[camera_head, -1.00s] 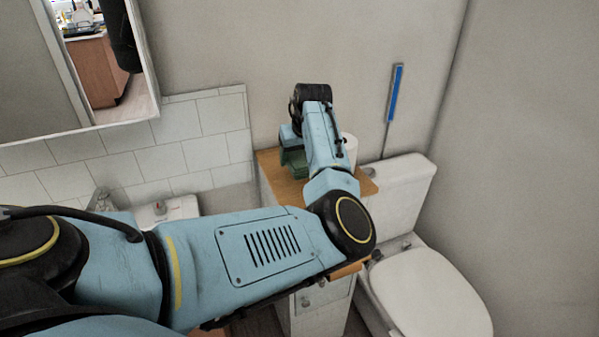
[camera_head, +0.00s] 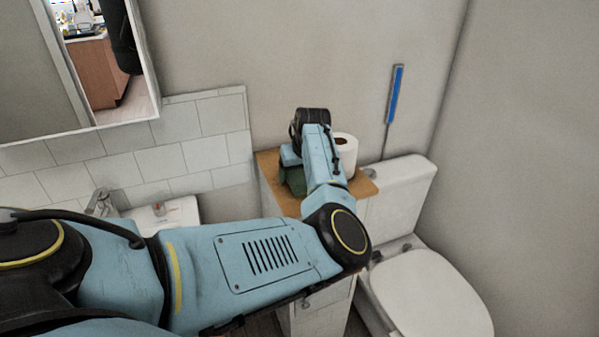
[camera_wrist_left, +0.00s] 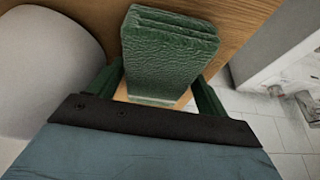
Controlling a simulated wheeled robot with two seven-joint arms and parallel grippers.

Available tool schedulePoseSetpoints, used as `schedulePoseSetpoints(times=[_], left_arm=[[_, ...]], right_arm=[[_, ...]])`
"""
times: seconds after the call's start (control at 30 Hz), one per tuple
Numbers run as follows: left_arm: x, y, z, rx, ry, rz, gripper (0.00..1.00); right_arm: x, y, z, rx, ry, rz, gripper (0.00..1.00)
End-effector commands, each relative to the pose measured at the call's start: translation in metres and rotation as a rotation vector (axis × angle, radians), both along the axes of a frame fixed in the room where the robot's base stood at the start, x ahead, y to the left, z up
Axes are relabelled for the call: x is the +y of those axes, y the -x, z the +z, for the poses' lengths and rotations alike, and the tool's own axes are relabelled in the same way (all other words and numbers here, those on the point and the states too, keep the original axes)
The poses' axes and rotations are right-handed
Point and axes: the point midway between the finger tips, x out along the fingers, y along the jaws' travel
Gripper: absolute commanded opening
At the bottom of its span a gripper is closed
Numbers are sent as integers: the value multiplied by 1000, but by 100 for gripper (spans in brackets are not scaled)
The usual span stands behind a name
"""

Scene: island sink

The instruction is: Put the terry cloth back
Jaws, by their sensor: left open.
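The terry cloth looks like a thick, folded dark green block. In the left wrist view the cloth (camera_wrist_left: 172,55) stands between the two green fingers of my left gripper (camera_wrist_left: 158,78), over a wooden surface. The fingers are open, one on each side of it; I cannot tell whether they touch it. In the head view my left gripper (camera_head: 291,176) is low over the wooden cabinet top (camera_head: 268,160), mostly hidden by my forearm. The green there blends cloth and fingers. My right gripper is not in view.
A toilet paper roll (camera_head: 345,152) stands on the cabinet top just right of my wrist. A sink with a tap (camera_head: 102,203) is left. The wall is close behind.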

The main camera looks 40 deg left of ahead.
Motion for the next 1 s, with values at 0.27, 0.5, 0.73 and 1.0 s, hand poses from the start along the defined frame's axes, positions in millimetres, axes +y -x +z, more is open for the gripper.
schedulePoseSetpoints(times=[0.27,0.5,0.73,1.0], left_arm=[[-14,6,40,-4,-1,0,77],[-31,15,86,-4,-1,0,77],[-40,20,108,-1,0,0,77],[-41,20,111,0,-1,-1,77]], right_arm=[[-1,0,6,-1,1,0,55],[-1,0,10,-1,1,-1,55],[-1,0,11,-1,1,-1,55],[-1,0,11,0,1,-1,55]])
